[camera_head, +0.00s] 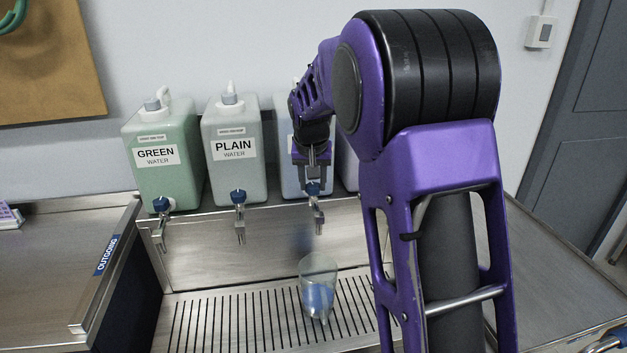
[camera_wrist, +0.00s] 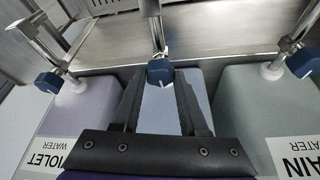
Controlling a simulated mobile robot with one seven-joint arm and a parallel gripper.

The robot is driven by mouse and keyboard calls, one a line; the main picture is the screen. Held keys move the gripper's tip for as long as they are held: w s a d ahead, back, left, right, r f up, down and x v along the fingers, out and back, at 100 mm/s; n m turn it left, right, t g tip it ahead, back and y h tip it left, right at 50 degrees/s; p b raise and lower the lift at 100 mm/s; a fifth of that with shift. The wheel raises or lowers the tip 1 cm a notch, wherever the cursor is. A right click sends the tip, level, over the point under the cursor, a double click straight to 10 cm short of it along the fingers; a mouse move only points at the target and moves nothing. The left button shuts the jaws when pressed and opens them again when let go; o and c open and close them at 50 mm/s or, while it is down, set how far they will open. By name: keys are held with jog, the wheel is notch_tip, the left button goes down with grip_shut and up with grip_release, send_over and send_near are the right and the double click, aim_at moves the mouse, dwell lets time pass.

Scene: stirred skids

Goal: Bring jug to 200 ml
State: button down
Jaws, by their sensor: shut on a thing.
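The clear jug (camera_head: 319,268) stands on the slotted drip grate, below the third tap. Blue liquid (camera_head: 318,297) shows in its lower part; no scale marks can be read. My gripper (camera_head: 313,180) is at the third container's tap, shut on its dark blue tap knob (camera_wrist: 160,72). The knob also shows in the head view (camera_head: 313,188). The metal spout (camera_head: 319,222) hangs below it, above the jug. I cannot make out a stream between spout and jug. The third container (camera_wrist: 195,85) is pale blue; my arm and gripper hide its label.
The green water container (camera_head: 160,185) and the plain water container (camera_head: 233,165) stand to the left, with their own taps. The violet water container (camera_wrist: 85,115) is on the other side. The drip grate (camera_head: 215,325) is clear left of the jug. An "OUTGOING" strip (camera_head: 106,256) marks the left counter.

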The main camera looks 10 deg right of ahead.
jog(key=shift+m, duration=0.6)
jog(key=shift+c, duration=2.2)
grip_release()
jog(key=p+v, duration=0.1)
jog(key=v, duration=1.6)
jog(key=shift+a+r+p, duration=0.2)
jog(key=shift+a+p, duration=0.1)
jog(key=shift+a, duration=0.1)
jog(key=shift+w, duration=0.1)
